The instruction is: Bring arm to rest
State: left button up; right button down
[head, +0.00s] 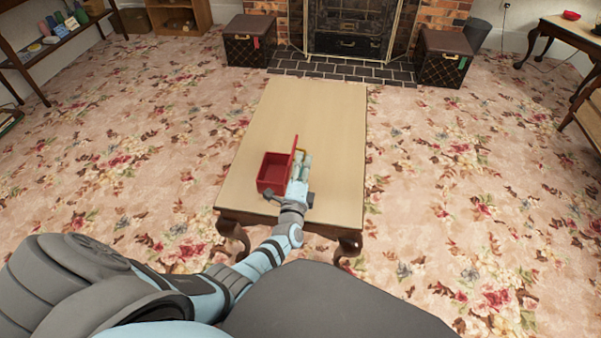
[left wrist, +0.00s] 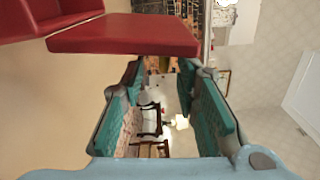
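A red box (head: 273,172) stands near the front edge of the light wooden table, with its lid (head: 293,158) raised on its right side. The inside that shows looks empty. My left gripper (head: 301,165) is just right of the raised lid, over the table. In the left wrist view the gripper (left wrist: 163,76) has its teal-padded fingers apart, with nothing between them. The red lid (left wrist: 125,36) and part of the box (left wrist: 40,16) show above the fingers there. I cannot tell whether the gripper touches the lid. My right gripper is not in view.
The wooden table (head: 312,112) is bare behind the box. Dark patterned boxes (head: 249,42) (head: 443,57) flank the fireplace (head: 349,28). A shelf (head: 58,42) stands at the left and a side table (head: 560,27) at the right. Flowered carpet around the table is clear.

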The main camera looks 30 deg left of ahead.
pick_arm(q)
jog(key=v, duration=0.3)
jog(key=shift+s, duration=0.25)
